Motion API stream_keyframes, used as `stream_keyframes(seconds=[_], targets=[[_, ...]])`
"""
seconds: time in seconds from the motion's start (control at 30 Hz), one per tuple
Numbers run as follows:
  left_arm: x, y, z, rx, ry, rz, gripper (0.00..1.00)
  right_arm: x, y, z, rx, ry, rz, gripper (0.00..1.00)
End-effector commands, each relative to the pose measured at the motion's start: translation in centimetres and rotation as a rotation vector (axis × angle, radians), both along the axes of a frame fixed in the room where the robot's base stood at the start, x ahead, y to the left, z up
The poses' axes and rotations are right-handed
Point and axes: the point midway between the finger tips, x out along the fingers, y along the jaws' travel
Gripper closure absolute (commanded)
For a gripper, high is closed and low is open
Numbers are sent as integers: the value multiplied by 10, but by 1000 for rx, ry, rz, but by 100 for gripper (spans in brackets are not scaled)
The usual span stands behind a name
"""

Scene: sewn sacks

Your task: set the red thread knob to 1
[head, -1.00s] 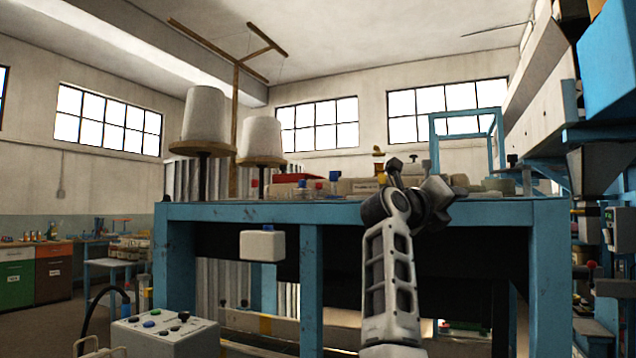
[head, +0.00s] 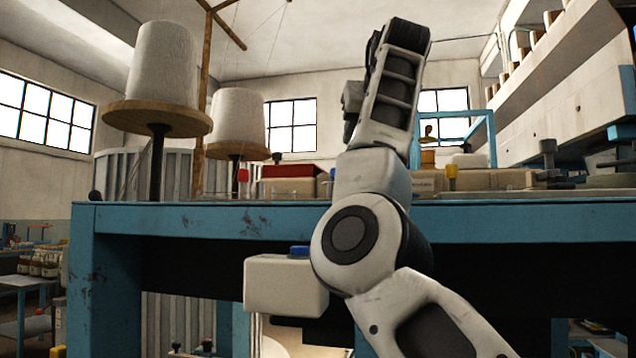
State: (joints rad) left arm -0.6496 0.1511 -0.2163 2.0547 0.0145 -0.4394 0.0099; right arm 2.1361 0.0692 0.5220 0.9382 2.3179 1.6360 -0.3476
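A small red knob (head: 243,177) stands upright on the blue machine table (head: 180,222), left of the middle in the head view. It is small, and no numbers or setting marks can be read on it. A yellow knob (head: 451,172) stands on the same table to the right. My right arm comes in from the lower right and bends up in front of the table, to the right of the red knob and apart from it. Its gripper fingers do not show; the arm's own links hide whatever lies behind them. My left gripper is out of view.
Two large white thread cones (head: 163,62) (head: 238,115) stand on wooden discs at the left. A red-topped box (head: 291,178) sits behind the red knob. A white box with a blue cap (head: 283,287) hangs at the table's front.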

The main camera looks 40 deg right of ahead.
Motion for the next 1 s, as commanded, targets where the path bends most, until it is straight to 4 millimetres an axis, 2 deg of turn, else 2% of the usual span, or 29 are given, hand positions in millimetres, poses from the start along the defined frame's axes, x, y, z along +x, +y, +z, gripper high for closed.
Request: stream_keyframes(seconds=[0.17,0.4,0.7,1.0], targets=[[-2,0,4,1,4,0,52,12,-8,-5,1,2,-3,56],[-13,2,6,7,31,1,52,52,-30,-23,0,7,-5,56],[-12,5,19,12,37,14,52,102,-58,-46,0,4,-5,56],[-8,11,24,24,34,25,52,126,-71,-60,-1,0,-4,56]])
